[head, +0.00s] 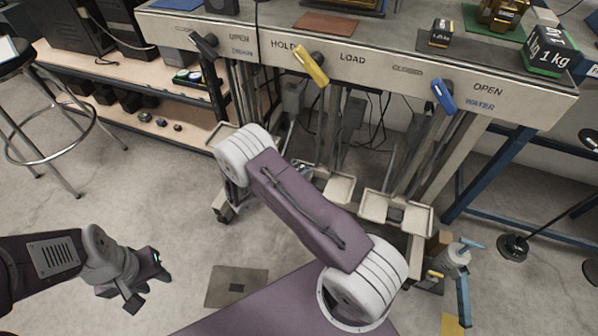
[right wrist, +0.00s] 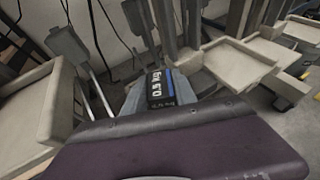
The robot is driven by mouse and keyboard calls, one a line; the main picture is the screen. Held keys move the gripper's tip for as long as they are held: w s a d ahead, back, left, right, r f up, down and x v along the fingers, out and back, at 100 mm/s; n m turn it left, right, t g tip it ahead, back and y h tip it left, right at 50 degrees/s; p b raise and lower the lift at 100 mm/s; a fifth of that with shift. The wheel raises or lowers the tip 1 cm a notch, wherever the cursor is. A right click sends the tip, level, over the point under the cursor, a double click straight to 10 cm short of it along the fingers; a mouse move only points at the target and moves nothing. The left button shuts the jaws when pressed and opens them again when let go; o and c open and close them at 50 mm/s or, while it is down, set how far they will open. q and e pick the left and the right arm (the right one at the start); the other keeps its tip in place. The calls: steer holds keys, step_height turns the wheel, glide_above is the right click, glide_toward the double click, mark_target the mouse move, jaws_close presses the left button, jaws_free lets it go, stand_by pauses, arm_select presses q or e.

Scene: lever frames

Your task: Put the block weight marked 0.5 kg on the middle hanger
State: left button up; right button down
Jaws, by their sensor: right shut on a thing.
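In the right wrist view a dark block weight (right wrist: 162,86) with a blue stripe and white "0.5 kg" lettering sits between the grey fingers of my right gripper (right wrist: 160,95), which is shut on it. My purple arm link covers the lower part of that view. A pale tray (right wrist: 238,66) lies just right of the block. My left gripper (head: 148,281) is low at left, away from them; its finger gap is unclear.
The bench front carries a black lever (head: 203,42), a yellow lever (head: 311,66) and a blue lever (head: 443,97). Posts and cables crowd the space below. A stool (head: 50,120) stands left.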

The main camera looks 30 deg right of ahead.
steer(key=c, duration=1)
jaws_free()
steer(key=shift+f, duration=0.1)
steer(key=shift+r, duration=0.3)
steer(key=p+v, duration=0.5)
steer(key=v, duration=0.6)
steer(key=s+r+m+g+y, duration=0.1)
steer(key=s+r+m+y, duration=0.4)
steer(key=m, duration=0.6)
steer(key=s+a+r+m+g+y, duration=0.1)
steer(key=s+r+m+g+y, duration=0.1)
steer(key=s+r+m+y, duration=0.3)
steer(key=s+m+y, duration=0.3)
steer(key=s+m, duration=0.2)
steer(key=m, duration=0.1)
steer(key=shift+s+r, duration=0.15)
steer(key=shift+s, duration=0.05)
steer(key=shift+a, duration=0.15)
